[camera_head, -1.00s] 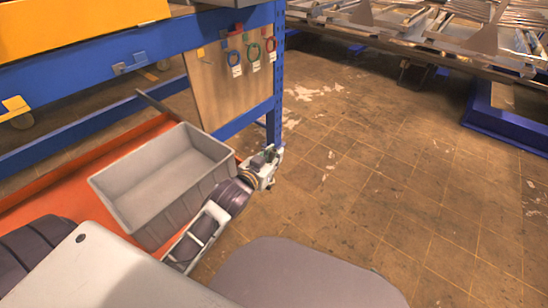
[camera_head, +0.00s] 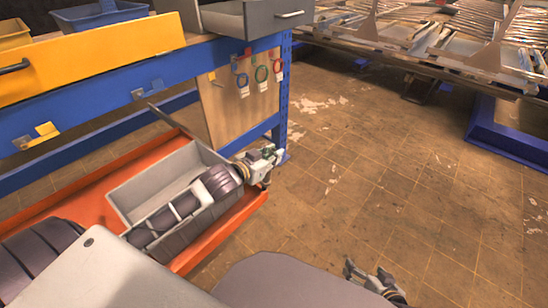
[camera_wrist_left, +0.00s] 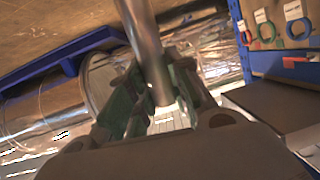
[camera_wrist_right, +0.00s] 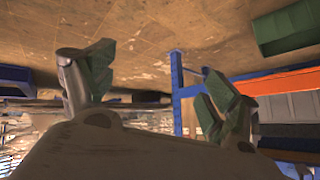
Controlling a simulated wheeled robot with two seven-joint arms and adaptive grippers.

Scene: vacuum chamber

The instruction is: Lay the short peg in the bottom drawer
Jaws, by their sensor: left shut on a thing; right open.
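My left gripper (camera_head: 268,160) is at the right end of the grey bin, out past its edge. In the left wrist view, its green-tipped fingers (camera_wrist_left: 155,100) are shut on a smooth metal rod, seemingly the short peg (camera_wrist_left: 145,35). The peg is not clear in the head view. My right gripper (camera_head: 368,272) is open and empty over the floor at the bottom of the head view; its spread fingers (camera_wrist_right: 155,88) show in the right wrist view. An orange-red tray or drawer (camera_head: 85,208) lies low under the bench; I cannot tell if it is the bottom drawer.
A grey bin (camera_head: 128,190) stands on the orange-red surface, partly behind my left arm. A yellow drawer front (camera_head: 110,48) and an open grey drawer (camera_head: 262,20) are above the blue bench frame (camera_head: 200,62). Colored rings hang on a board (camera_head: 225,110).

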